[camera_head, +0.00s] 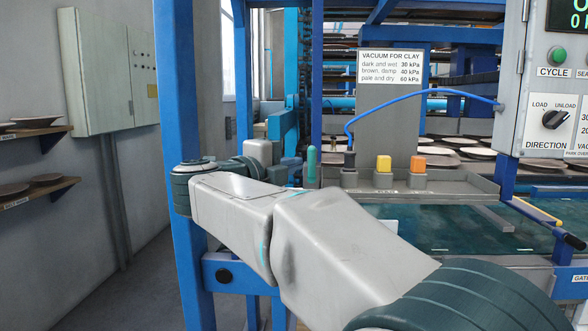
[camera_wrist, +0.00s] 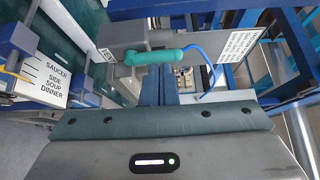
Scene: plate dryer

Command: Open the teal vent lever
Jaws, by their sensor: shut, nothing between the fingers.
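The teal vent lever (camera_head: 311,164) stands upright at the left end of the grey ledge in the head view. In the head view my gripper (camera_head: 294,165) is just left of the lever, partly hidden by my arm. I cannot tell whether the fingertips touch the lever.
A blue hose (camera_head: 425,91) runs from the black block to the control box (camera_head: 507,115). A clay vacuum sign (camera_head: 391,66) stands behind. A blue post (camera_head: 180,100) rises left of my gripper.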

